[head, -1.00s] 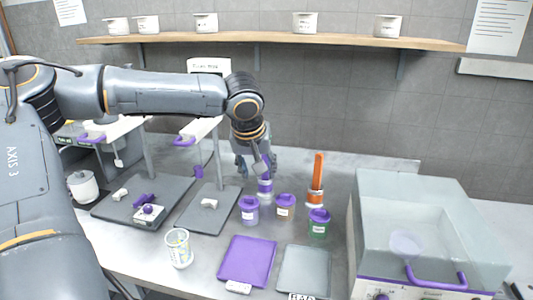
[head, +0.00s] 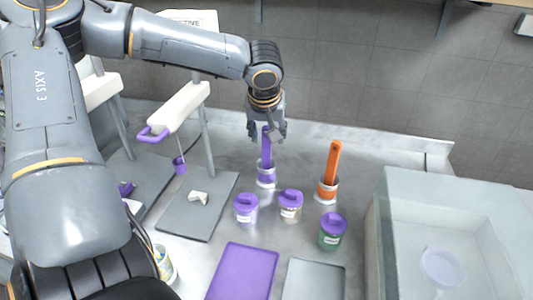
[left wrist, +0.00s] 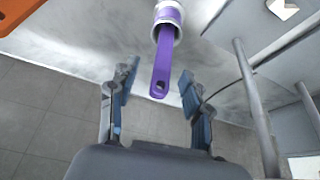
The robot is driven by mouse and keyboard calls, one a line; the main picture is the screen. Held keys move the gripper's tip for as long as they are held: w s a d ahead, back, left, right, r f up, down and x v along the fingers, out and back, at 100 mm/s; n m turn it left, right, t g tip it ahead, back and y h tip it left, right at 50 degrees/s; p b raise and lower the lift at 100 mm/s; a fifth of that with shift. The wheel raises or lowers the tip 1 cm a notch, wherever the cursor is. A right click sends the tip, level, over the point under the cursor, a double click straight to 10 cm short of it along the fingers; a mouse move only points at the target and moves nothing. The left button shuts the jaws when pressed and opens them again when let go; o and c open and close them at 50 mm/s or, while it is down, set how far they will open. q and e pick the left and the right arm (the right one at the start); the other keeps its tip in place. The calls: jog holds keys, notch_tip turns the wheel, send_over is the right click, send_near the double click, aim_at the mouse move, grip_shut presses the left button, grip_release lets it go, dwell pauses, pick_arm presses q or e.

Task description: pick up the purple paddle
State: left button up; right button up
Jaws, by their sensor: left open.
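The purple paddle (head: 266,147) stands upright in a small white-and-purple holder (head: 266,178) on the grey bench. Its handle with a hole near the end also shows in the left wrist view (left wrist: 162,65); its lower part is hidden in the holder. My left gripper (head: 266,134) is above the holder, around the top of the paddle in the head view. In the left wrist view the open fingers (left wrist: 160,100) stand on either side of the handle's end, with a gap on both sides. My right gripper is not in view.
An orange paddle (head: 333,162) stands in its own holder to the right. Several lidded jars, such as a purple one (head: 246,210), are in front. A purple mat (head: 243,272), a stand (head: 196,214) and a large clear-walled box (head: 420,190) are nearby.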

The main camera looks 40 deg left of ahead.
aim_at(266, 144)
pick_arm(q)
jog(key=shift+x, duration=1.1)
jog(key=shift+w+a+f, duration=0.15)
jog(key=shift+a+f, duration=0.05)
jog(key=shift+a+f+p, duration=0.15)
jog(key=shift+f+p, duration=0.15)
jog(key=x, duration=0.3)
jog(key=shift+a+f+p, duration=0.2)
jog(key=shift+f+p, duration=0.05)
jog(key=shift+p, duration=0.15)
jog(key=shift+w+f, duration=0.2)
jog(key=shift+f, duration=0.05)
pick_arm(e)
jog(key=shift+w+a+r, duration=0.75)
pick_arm(q)
jog(key=shift+c, duration=0.4)
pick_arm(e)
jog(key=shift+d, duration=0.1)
pick_arm(q)
grip_shut()
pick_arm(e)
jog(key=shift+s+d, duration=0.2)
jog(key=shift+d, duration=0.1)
